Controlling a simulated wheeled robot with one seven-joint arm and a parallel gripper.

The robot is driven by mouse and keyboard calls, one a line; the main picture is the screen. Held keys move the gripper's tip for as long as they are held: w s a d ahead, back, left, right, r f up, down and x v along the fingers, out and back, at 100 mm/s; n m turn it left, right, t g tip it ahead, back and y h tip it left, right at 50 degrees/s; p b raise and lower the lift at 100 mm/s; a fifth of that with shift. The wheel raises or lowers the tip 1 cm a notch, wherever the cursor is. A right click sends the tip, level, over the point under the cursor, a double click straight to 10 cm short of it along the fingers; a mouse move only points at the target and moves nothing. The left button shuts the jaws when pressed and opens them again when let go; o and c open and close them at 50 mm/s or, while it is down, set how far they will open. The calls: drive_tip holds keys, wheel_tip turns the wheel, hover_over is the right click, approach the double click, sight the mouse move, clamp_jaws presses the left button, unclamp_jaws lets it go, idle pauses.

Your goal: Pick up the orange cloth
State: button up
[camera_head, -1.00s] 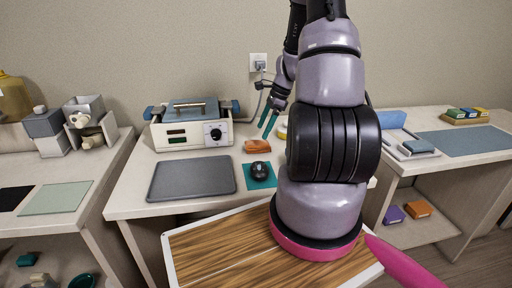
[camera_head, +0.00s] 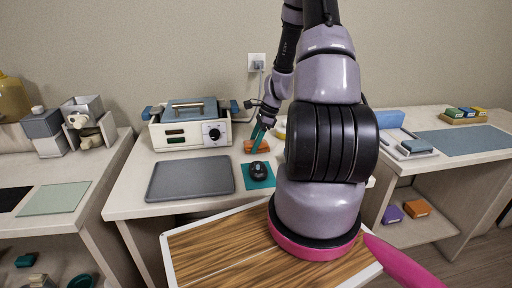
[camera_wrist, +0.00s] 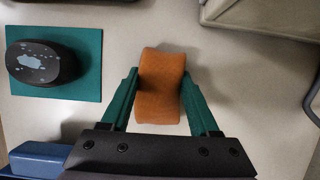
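The orange cloth (camera_wrist: 160,86) is a small folded piece on the pale table. In the wrist view it lies between the two green fingers of my gripper (camera_wrist: 161,95). The fingers stand apart on either side of it; the left finger is very near its edge, and I cannot tell whether it touches.
A black mouse (camera_wrist: 41,62) on a teal pad (camera_wrist: 88,74) is close beside the cloth. The wax warmer (camera_head: 190,126) stands behind, left of the cloth. A grey tray (camera_head: 190,178) lies at the front left of the table.

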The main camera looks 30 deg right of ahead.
drive_tip(key=c, duration=0.6)
wheel_tip(320, 180, up, 10)
drive_tip(key=shift+c, duration=0.2)
